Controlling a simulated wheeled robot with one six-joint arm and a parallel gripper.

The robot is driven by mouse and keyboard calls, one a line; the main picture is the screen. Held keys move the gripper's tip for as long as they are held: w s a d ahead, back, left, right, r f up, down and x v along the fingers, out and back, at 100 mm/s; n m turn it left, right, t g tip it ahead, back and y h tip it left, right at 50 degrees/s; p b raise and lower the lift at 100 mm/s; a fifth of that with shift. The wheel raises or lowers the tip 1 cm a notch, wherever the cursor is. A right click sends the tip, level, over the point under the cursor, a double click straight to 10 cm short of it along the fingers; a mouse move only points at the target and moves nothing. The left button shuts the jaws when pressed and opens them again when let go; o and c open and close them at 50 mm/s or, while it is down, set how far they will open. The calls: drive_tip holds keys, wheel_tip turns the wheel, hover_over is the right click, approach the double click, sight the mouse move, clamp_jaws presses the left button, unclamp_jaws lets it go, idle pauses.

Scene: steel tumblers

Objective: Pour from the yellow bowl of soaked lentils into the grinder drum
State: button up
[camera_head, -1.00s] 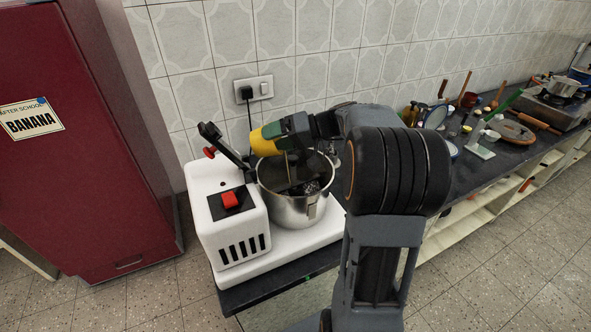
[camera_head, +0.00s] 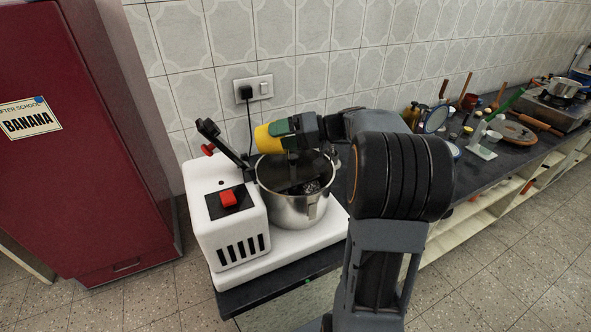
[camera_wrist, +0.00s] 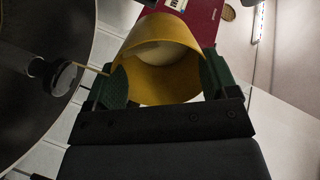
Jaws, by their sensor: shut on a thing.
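The yellow bowl (camera_head: 268,138) is on its side above the steel grinder drum (camera_head: 290,208). My gripper (camera_head: 287,134) is shut on the bowl, its green fingers on either side of the wall. In the wrist view the bowl (camera_wrist: 165,84) sits between the green fingers, with a paler patch inside; I cannot tell whether lentils remain. The drum's dark inside (camera_wrist: 45,105) shows at the left of that view. In the head view the drum is open at the top, with dark parts inside; I cannot make out lentils in it.
The white grinder base (camera_head: 228,228) with a red switch (camera_head: 229,198) stands left of the drum, and a black lever (camera_head: 222,142) rises beside it. A red cabinet (camera_head: 85,150) is at the left. Several utensils crowd the counter at the right.

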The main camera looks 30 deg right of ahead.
drive_tip(key=shift+s+d+y+b, duration=0.2)
drive_tip(key=shift+d+y+b, duration=0.25)
drive_tip(key=shift+y+b, duration=0.25)
